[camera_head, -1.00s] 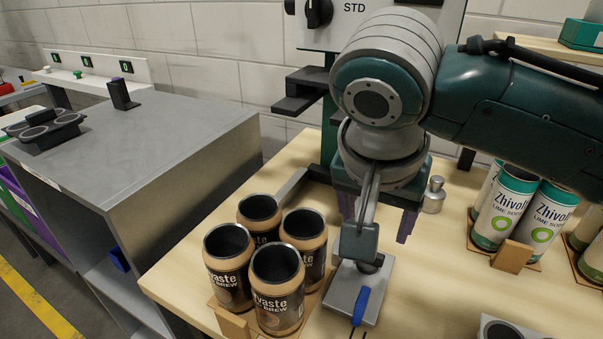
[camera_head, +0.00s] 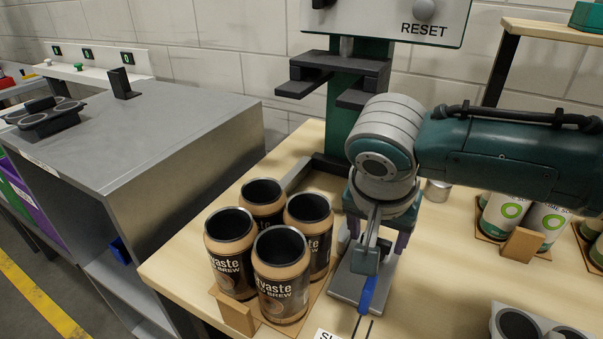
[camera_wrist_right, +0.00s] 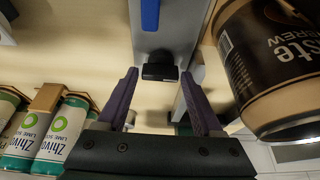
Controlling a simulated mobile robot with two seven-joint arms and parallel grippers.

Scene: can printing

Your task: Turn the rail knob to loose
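A blue bar-shaped handle (camera_head: 367,295) lies on a grey plate (camera_head: 344,286) to the right of the cans. I take it as part of the rail knob, but its pivot is hidden by my gripper and its setting cannot be read. The handle also shows at the top of the right wrist view (camera_wrist_right: 150,14). My right gripper (camera_head: 374,244) is low over the far part of the plate. Its purple fingers are apart, and a dark block (camera_wrist_right: 160,72) shows between and beyond the tips (camera_wrist_right: 158,82). No grip on anything is visible. My left gripper is out of view.
Several brown coffee cans (camera_head: 279,283) stand in a wooden holder (camera_head: 236,316) just left of the plate. One (camera_wrist_right: 285,65) is close to the fingers. Green-white cans (camera_head: 500,217) stand on the right. A machine panel (camera_head: 385,22) with a RESET button rises behind.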

